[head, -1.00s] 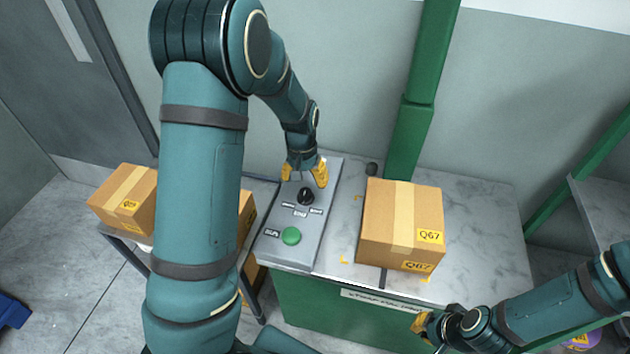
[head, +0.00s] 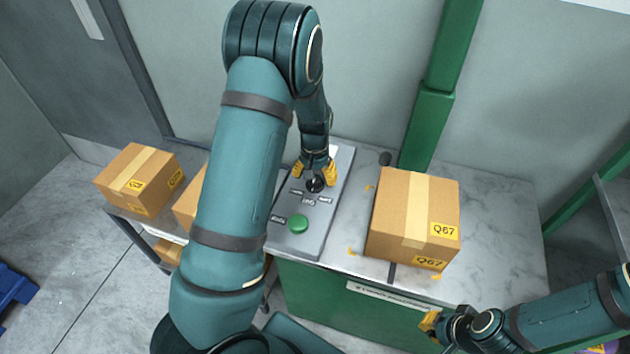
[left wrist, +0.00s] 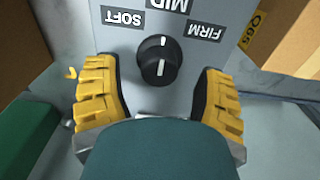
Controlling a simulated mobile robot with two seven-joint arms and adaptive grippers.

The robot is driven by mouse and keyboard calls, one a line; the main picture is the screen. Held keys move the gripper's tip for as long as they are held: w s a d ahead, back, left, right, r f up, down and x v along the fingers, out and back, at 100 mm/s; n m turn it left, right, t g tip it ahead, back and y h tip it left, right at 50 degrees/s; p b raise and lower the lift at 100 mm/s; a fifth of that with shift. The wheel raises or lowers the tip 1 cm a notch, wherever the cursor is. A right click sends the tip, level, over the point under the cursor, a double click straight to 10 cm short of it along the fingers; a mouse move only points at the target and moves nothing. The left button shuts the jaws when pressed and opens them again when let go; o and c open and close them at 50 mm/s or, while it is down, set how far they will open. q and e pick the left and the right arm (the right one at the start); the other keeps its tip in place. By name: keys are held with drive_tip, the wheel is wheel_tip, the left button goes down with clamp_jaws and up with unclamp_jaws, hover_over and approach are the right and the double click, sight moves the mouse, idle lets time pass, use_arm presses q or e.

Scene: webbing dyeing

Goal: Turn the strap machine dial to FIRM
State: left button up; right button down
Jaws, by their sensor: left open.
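The black dial (head: 316,184) sits on the grey control panel (head: 333,208) of the strap machine. In the left wrist view the dial (left wrist: 158,61) has a white mark pointing toward the MID label (left wrist: 169,5). The SOFT label (left wrist: 123,17) and FIRM label (left wrist: 202,31) lie to either side. My left gripper (head: 315,171) is open at the dial, its yellow fingers (left wrist: 158,100) apart on either side, with nothing between them gripped. My right gripper (head: 430,323) is near the counter's front edge, away from the dial; its jaw opening is unclear.
A green button (head: 298,224) is on the panel in front of the dial. A cardboard box marked Q67 (head: 395,215) stands on the marble counter (head: 490,225) to the right. More boxes (head: 138,178) stand at left. A green post (head: 428,110) rises behind the counter.

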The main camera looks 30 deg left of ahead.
use_arm(q)
drive_tip(key=shift+f, duration=0.7)
clamp_jaws()
drive_tip(key=shift+m, duration=0.3)
drive_tip(key=m, duration=0.4)
drive_tip(key=shift+m, duration=2.4)
